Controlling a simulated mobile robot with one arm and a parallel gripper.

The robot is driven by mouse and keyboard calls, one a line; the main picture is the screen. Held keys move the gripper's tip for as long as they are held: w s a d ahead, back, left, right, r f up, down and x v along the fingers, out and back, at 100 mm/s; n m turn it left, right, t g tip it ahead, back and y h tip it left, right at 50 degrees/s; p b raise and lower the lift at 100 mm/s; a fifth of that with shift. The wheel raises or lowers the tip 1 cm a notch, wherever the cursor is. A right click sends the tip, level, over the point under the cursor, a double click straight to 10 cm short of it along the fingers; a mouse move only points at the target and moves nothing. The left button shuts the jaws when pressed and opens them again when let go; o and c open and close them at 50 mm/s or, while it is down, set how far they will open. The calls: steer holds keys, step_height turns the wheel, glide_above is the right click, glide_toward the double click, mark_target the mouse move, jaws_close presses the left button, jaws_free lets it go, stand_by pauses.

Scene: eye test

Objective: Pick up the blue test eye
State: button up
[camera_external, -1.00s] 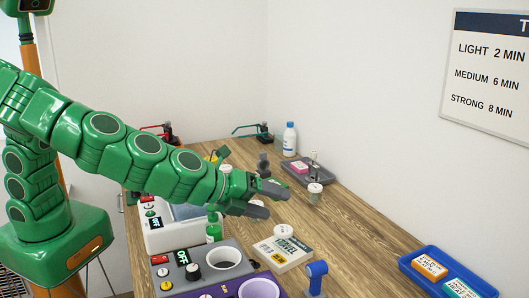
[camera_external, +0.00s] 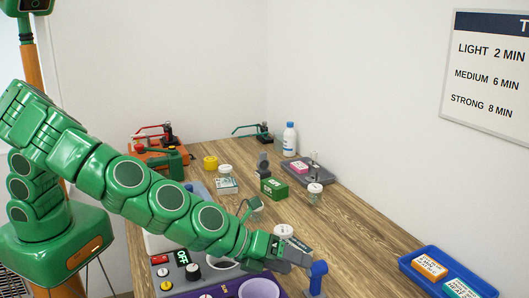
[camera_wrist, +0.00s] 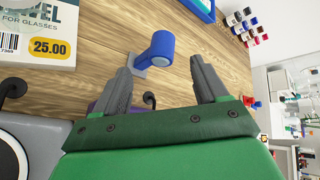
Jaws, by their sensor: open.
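The blue test eye (camera_external: 318,270) stands on the wooden bench near the front, with a round head on a short stem. In the wrist view the blue test eye (camera_wrist: 157,45) appears just beyond and between the fingertips, with a clear gap to the right finger. My gripper (camera_external: 303,261) is open and empty, low over the bench just left of the blue head. Its two grey fingers show in the wrist view (camera_wrist: 160,66). I cannot tell from these views whether a finger touches the eye.
A box marked 25.00 (camera_wrist: 38,28) lies left of the eye in the wrist view. A purple unit with a round well (camera_external: 225,291) and a grey unit with an OFF display (camera_external: 182,257) stand left of it. A blue tray (camera_external: 412,267) is at right, with bare wood between.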

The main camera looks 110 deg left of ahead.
mark_target(307, 263)
steer(key=shift+x, duration=2.25)
steer(key=shift+r, duration=0.15)
steer(key=shift+c, duration=0.2)
jaws_close()
